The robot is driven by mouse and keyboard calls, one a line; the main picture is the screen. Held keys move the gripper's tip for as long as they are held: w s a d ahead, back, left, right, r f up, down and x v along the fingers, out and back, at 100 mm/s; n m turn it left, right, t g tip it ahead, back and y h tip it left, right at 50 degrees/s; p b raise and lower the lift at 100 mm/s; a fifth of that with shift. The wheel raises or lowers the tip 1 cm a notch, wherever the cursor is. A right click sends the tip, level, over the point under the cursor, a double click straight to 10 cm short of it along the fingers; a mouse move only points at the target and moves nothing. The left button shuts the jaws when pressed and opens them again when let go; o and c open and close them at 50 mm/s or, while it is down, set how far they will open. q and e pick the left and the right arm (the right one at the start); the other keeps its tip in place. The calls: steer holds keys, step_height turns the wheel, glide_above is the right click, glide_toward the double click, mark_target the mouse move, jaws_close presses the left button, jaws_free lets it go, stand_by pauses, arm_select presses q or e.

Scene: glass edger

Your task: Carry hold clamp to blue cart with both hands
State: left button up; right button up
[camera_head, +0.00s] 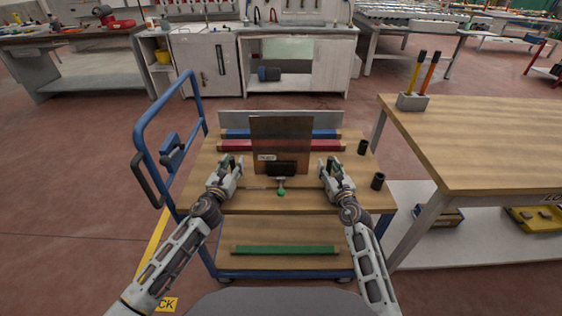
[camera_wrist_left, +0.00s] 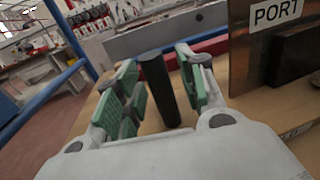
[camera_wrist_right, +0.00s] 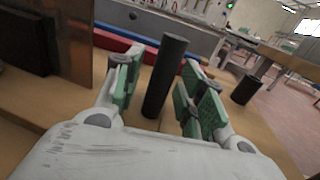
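On the blue cart (camera_head: 232,262) stands an upright brown plate (camera_head: 281,132) with a label, a black block and a green knob (camera_head: 281,191) at its front. I take this assembly for the hold clamp, but its full extent is unclear. My left gripper (camera_head: 232,168) is at its left side, open, with an upright black cylinder (camera_wrist_left: 158,88) between its fingers. My right gripper (camera_head: 333,167) is at its right side, open, with another upright black cylinder (camera_wrist_right: 165,75) between its fingers. Gaps show beside both cylinders. Whether they join the plate is hidden.
Red (camera_head: 235,146) and blue bars lie behind the plate. Two black cylinders (camera_head: 378,181) stand at the cart's right edge. A green bar (camera_head: 285,250) lies on the lower shelf. A wooden table (camera_head: 480,145) stands close on the right; the cart's blue handle (camera_head: 139,130) rises left.

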arm_select(q)
steer(key=shift+s, duration=0.1)
steer(key=shift+s+a, duration=0.4)
steer(key=shift+s, duration=1.55)
steer(key=shift+s+a, duration=0.4)
steer(key=shift+s, duration=1.5)
steer(key=shift+s+a, duration=0.4)
steer(key=shift+s, duration=1.55)
arm_select(e)
steer(key=shift+s, duration=0.15)
steer(key=shift+s+d, duration=0.4)
steer(key=shift+s, duration=1.5)
steer(key=shift+s+d, duration=0.35)
steer(key=shift+s, duration=1.6)
steer(key=shift+s+d, duration=0.4)
steer(key=shift+s, duration=1.5)
arm_select(q)
steer(key=shift+s+f, duration=0.1)
arm_select(e)
steer(key=shift+s, duration=0.1)
